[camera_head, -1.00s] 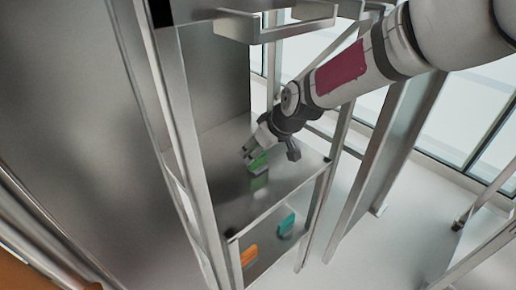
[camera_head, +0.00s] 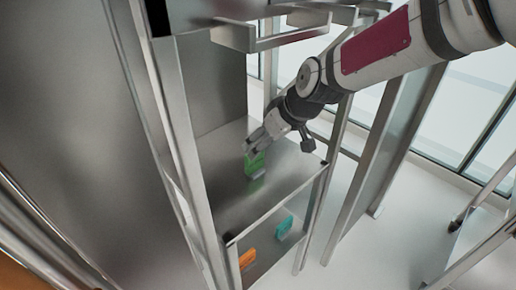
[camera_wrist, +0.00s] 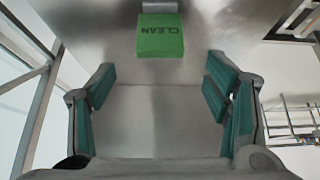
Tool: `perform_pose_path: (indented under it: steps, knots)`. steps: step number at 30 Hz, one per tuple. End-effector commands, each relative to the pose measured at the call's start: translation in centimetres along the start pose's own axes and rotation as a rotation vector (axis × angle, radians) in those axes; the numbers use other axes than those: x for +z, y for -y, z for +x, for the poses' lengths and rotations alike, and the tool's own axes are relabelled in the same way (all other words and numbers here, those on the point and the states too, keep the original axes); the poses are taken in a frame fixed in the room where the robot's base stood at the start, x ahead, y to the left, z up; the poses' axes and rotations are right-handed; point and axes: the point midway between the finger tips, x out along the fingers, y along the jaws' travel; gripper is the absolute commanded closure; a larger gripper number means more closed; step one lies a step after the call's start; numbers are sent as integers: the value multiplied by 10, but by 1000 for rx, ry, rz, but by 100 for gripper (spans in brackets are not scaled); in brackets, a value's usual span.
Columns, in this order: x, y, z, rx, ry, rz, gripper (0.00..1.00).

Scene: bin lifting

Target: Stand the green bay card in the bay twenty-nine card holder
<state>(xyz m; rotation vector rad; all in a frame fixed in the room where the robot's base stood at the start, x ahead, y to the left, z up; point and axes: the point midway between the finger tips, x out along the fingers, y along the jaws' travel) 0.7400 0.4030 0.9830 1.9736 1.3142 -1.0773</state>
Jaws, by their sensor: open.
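The green card (camera_head: 255,162) stands roughly upright on the upper metal shelf, with a small greyish shape at its foot. In the wrist view the green card (camera_wrist: 160,42) reads "CLEAN" upside down and lies just beyond my fingertips, centred between them. A grey piece (camera_wrist: 160,6) shows at its far edge; I cannot tell whether this is the card holder, and no bay number is readable. My gripper (camera_wrist: 160,85) is open, its teal-padded fingers wide apart with nothing between them. In the head view my gripper (camera_head: 256,143) is just above and behind the card, partly overlapping its top.
The upper shelf (camera_head: 222,200) is otherwise bare. On the level below are an orange card (camera_head: 247,258) and a teal card (camera_head: 285,227). Metal posts (camera_head: 185,130) frame the shelf, and a metal bracket (camera_head: 270,40) hangs above near my arm.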

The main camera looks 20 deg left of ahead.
Motion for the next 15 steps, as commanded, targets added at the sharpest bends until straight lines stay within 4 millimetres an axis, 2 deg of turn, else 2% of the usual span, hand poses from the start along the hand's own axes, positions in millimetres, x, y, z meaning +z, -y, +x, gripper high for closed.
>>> perform_pose_path:
  steps: [1,6,10,15]
  knots:
    - [0,-1,-12,3,-1,3,29]
    - [0,-1,-36,2,0,2,29]
    - [0,0,-45,0,1,1,29]
    - [0,0,-48,-1,2,0,29]
